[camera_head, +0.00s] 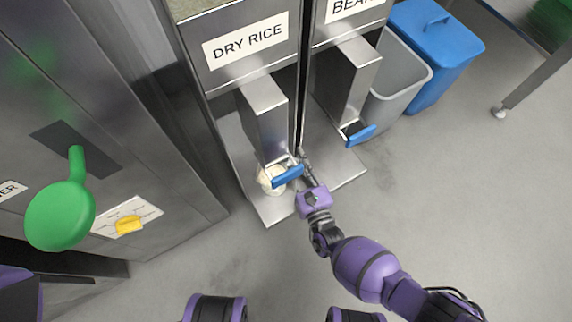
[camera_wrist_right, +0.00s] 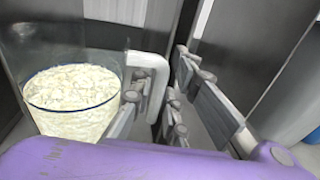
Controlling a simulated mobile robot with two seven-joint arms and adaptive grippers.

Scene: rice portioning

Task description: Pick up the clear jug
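The clear jug (camera_wrist_right: 117,69) holds white rice (camera_wrist_right: 72,92) and stands upright at the left of the right wrist view. In the head view the jug (camera_head: 264,183) is mostly hidden under the dry rice dispenser's spout and blue lever. Its pale handle (camera_wrist_right: 160,68) points toward my right gripper (camera_head: 304,162). In the right wrist view the fingers are apart, one on each side of the handle, with a narrow gap at the right finger. I cannot tell whether either finger touches it. My left gripper is out of view.
The dry rice dispenser (camera_head: 264,108) and its blue lever (camera_head: 288,175) are close above the jug. A second dispenser (camera_head: 347,75) with a blue lever (camera_head: 361,135) stands to the right. Grey (camera_head: 405,75) and blue (camera_head: 440,50) bins are beyond it. The floor in front is clear.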

